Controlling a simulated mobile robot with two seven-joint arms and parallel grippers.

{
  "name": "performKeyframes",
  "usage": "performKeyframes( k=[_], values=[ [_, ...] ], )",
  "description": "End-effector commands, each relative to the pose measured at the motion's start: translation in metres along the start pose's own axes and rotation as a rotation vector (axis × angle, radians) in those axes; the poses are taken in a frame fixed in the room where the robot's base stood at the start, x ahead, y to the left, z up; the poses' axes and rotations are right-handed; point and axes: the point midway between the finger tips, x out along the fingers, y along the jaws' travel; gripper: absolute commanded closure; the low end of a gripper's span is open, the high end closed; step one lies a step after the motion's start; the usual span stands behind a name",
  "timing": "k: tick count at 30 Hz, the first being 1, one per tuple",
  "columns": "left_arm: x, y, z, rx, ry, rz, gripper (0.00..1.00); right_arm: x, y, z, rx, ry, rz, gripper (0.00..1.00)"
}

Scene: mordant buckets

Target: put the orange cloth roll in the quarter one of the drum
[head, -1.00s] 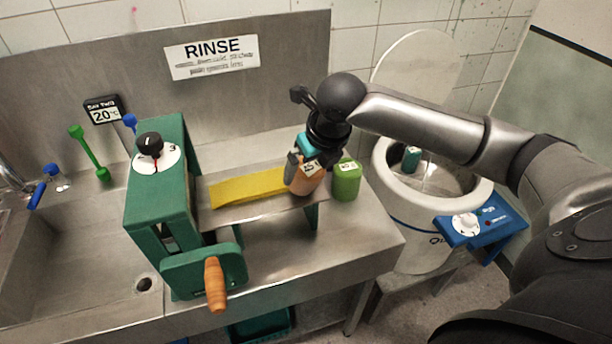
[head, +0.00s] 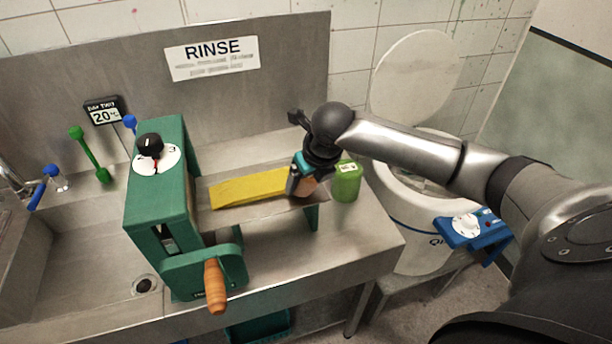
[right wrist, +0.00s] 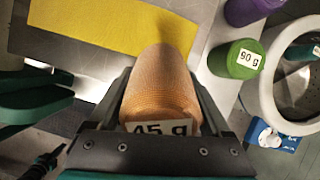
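The orange cloth roll (right wrist: 160,85), with a "45 g" label, is by the right end of the yellow cloth, on the shelf right of the green machine. My right gripper (right wrist: 162,100) is down over it, one dark finger on each side. The fingers look close to its sides, but I cannot tell if they grip it. In the head view the gripper hides most of the roll (head: 308,188). The white drum (head: 408,205), lid (head: 418,72) raised, stands at the right. My arm hides most of its mouth, so its quarters cannot be told apart. My left gripper is not in view.
A green roll (head: 346,181) stands close right of the orange one. A purple roll (right wrist: 250,10) shows in the wrist view. The yellow cloth (head: 250,189) lies left. The green machine (head: 160,200) has a wooden-handled crank (head: 214,285). A blue control panel (head: 490,240) fronts the drum.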

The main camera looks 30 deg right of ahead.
Motion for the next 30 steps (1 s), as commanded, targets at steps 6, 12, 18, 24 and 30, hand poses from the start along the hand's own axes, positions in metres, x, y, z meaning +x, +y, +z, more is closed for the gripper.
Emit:
performKeyframes(
  k=[6,12,18,24,30],
  values=[
    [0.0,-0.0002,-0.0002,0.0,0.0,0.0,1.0,-0.0003,-0.0002,0.0001,0.0,0.0,0.0,0.44],
    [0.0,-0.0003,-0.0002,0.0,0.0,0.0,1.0,-0.0004,-0.0002,0.0003,0.0,-0.001,0.0,0.66],
    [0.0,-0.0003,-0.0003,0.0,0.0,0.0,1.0,-0.0008,-0.0002,0.0009,0.0,-0.002,0.0,0.89],
    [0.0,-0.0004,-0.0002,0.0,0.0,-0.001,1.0,-0.001,-0.0002,0.001,0.0,-0.002,0.0,0.97],
    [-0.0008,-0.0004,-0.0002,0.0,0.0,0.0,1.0,-0.01,-0.0003,0.0055,0.0,-0.005,0.0,0.97]
  ],
)
